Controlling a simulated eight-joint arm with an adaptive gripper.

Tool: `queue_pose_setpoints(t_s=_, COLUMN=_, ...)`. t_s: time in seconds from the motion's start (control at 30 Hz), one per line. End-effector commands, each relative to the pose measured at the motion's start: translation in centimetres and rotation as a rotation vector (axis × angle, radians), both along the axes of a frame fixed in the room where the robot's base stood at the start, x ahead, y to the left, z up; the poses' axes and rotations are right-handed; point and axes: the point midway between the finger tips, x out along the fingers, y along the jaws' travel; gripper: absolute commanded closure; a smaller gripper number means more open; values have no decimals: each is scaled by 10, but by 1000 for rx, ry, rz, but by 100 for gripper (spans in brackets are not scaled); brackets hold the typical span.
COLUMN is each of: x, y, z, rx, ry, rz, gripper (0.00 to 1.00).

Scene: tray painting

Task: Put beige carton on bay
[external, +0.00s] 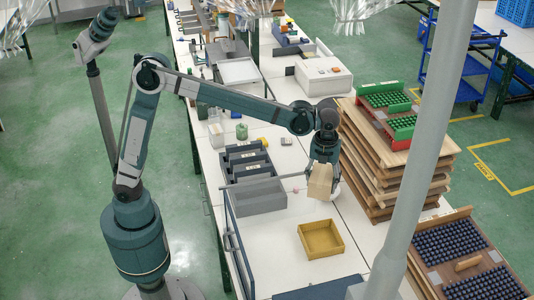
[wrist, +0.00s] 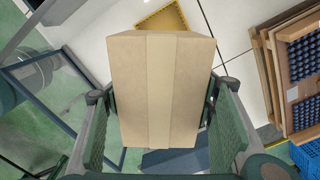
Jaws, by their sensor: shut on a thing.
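My gripper (external: 322,163) is shut on the beige carton (external: 320,182) and holds it above the white table. In the wrist view the carton (wrist: 156,85) fills the middle, with a gripper finger on each side, and hides much of what lies beneath. A shallow yellow tray (external: 304,240) lies on the table below and nearer the camera than the carton. The tray's edge (wrist: 184,12) also shows past the carton's top in the wrist view. No label marks which thing is the bay.
A grey bin (external: 259,197) and several dark bins (external: 245,160) stand left of the carton. Stacked wooden trays (external: 390,165) rise close on the right. A pale post (external: 412,170) crosses the external view. Bare table surrounds the yellow tray.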

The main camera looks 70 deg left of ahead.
Motion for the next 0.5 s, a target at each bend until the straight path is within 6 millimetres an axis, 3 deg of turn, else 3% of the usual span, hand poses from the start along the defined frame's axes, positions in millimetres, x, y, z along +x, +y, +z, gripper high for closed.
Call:
queue_pose_setpoints(t_s=0.2, x=-32, y=-54, z=0, rx=0, ry=0, rz=-76, gripper=68)
queue_pose_setpoints(t_s=0.5, x=-77, y=-115, z=0, rx=0, ry=0, rz=-168, gripper=68)
